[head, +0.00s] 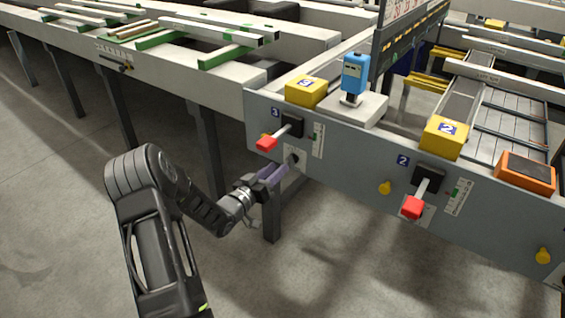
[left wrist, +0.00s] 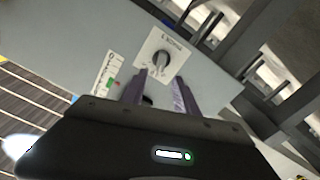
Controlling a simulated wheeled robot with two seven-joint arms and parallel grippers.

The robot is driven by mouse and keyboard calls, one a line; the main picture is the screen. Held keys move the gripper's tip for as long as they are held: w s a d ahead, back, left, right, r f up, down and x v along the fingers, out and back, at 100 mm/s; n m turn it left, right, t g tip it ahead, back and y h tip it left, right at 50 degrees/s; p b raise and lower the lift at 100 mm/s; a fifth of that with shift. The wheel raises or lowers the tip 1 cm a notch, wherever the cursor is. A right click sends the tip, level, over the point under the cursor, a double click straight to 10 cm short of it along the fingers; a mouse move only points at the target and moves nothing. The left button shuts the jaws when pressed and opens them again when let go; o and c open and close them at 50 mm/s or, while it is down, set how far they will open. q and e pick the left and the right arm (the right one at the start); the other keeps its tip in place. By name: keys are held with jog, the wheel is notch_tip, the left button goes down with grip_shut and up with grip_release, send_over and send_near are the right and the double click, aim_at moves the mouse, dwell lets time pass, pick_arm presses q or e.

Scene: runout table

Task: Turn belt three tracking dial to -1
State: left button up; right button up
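The belt three tracking dial (head: 294,158) is a dark round dial with a grey knob on a white plate, low on the grey panel (head: 340,160) below the blue "3" label. In the left wrist view the dial (left wrist: 161,63) sits ahead, on its white plate with small print and marks too small to read. My left gripper (head: 281,170) reaches the plate from the left. Its two purple fingers (left wrist: 160,80) are apart, one on each side of the knob's line, with a visible gap and nothing held. Whether they touch the knob is unclear. My right gripper is out of view.
A red-handled lever (head: 266,143) sticks out just above the dial, close to my fingers. A second red-handled lever (head: 412,207) and a yellow knob (head: 385,187) are further right. A table leg (head: 272,215) stands below the gripper. The floor at left is clear.

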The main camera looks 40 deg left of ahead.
pick_arm(q)
jog(key=shift+s, duration=1.05)
notch_tip(320, 180, down, 8)
jog(key=s+n+g+y, duration=0.1)
jog(key=s+g+y, duration=0.1)
jog(key=g, duration=0.1)
jog(key=s+d+f+n+g+h, duration=0.1)
jog(key=s+d+f+g, duration=0.2)
jog(key=d+f, duration=0.3)
jog(key=s+d+f+g+h, duration=0.1)
jog(key=s+d+f+g, duration=0.2)
jog(key=d+f, duration=0.35)
jog(key=s+d+f+m+g+h, duration=0.1)
jog(key=s+d+f+g+h, duration=0.15)
jog(key=s+d, duration=0.4)
jog(key=s+d+f+g+h, duration=0.1)
jog(key=s+d+f+g, duration=0.15)
jog(key=d, duration=0.65)
jog(key=s+d+m+g+h, duration=0.1)
jog(key=s+d+m+g, duration=0.2)
jog(key=s+d, duration=1)
notch_tip(320, 180, up, 23)
jog(key=w+d+p, duration=0.1)
jog(key=p, duration=2.2)
jog(key=shift+p, duration=0.35)
